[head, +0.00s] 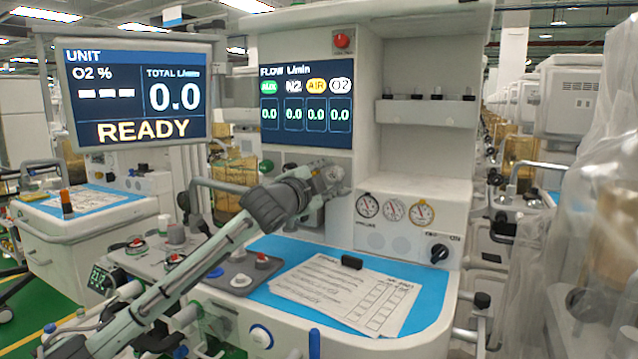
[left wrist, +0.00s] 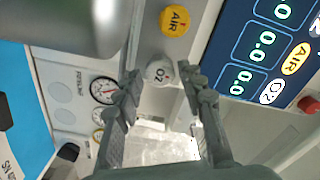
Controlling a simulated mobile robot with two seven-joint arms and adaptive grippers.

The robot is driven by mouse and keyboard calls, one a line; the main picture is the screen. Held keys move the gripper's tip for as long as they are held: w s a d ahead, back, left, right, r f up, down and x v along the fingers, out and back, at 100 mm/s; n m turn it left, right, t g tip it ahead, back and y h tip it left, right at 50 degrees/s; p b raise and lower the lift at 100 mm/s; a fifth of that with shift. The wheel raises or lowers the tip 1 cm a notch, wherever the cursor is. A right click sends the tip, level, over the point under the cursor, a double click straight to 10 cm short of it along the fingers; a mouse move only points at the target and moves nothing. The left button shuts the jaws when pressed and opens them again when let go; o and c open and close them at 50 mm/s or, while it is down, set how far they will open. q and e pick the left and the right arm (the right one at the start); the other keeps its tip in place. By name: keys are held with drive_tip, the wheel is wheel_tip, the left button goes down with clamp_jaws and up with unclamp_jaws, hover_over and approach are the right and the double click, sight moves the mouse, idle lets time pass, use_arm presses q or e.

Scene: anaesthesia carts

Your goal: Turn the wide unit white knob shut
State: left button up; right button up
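The wide unit is the large pale machine (head: 395,170) in the middle of the head view, with a dark flow screen (head: 305,105) reading 0.0 in each column. Its white knob (left wrist: 158,73), marked O2, shows in the left wrist view, with the yellow AIR knob (left wrist: 174,21) beside it. My left gripper (head: 328,178) is at the knob panel under the screen; in the wrist view its two fingers (left wrist: 160,92) are apart, with the white knob in the gap near the tips. I cannot tell whether they touch it. My right gripper is not in view.
Dial gauges (head: 395,211) and a black switch (head: 439,253) sit right of the gripper. Papers (head: 345,290) lie on the blue worktop (head: 270,250) below. A READY screen (head: 138,95) stands at left. A plastic-draped thing (head: 595,230) is at far right.

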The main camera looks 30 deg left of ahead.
use_arm(q)
drive_tip(key=s, duration=1.1)
drive_tip(key=shift+d, duration=0.3)
drive_tip(key=shift+s, duration=0.1)
